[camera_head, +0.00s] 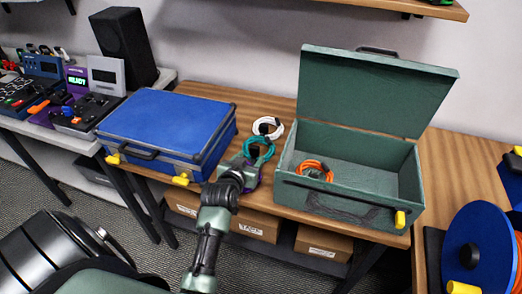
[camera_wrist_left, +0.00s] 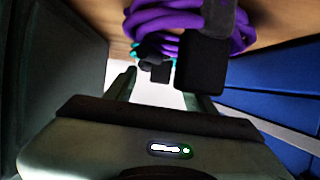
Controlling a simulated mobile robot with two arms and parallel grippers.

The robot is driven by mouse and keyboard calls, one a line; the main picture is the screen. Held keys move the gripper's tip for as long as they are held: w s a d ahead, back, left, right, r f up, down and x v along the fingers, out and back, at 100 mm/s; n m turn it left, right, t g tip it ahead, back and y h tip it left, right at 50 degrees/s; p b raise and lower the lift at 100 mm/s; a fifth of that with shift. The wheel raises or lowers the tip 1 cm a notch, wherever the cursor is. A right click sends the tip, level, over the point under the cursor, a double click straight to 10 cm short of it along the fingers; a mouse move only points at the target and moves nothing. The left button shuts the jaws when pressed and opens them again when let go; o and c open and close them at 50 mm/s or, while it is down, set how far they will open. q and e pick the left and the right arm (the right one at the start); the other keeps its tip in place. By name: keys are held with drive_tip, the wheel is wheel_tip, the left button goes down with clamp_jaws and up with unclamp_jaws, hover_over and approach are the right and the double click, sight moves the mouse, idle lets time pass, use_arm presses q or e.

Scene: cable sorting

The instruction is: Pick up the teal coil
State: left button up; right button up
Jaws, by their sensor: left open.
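The teal coil (camera_head: 262,152) lies on the wooden table between the blue case and the open green case, just in front of a white coil. My left gripper (camera_head: 246,163) is open at its near side and hides part of it. In the left wrist view only small bits of the teal coil (camera_wrist_left: 137,49) show behind a purple coil (camera_wrist_left: 150,22) and dark connectors. The open fingers of my left gripper (camera_wrist_left: 162,82) have nothing visibly held between them. Whether they touch a coil, I cannot tell. My right gripper is not in view.
The closed blue case (camera_head: 165,118) stands left of the gripper. The open green case (camera_head: 400,180), with an orange coil (camera_head: 318,166) inside, stands close on the right. The white coil (camera_head: 268,124) lies just behind. The gap between the cases is narrow.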

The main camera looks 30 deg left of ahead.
sight(254, 150)
use_arm(q)
drive_tip(key=shift+w+a, duration=0.25)
drive_tip(key=shift+w, duration=0.4)
drive_tip(key=x, duration=0.4)
drive_tip(key=shift+w+a+r+p, duration=0.1)
drive_tip(key=shift+w+a+p, duration=0.1)
drive_tip(key=shift+p, duration=0.2)
drive_tip(key=shift+w, duration=0.1)
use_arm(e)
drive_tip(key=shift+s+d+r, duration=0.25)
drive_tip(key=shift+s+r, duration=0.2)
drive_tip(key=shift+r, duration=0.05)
use_arm(q)
clamp_jaws()
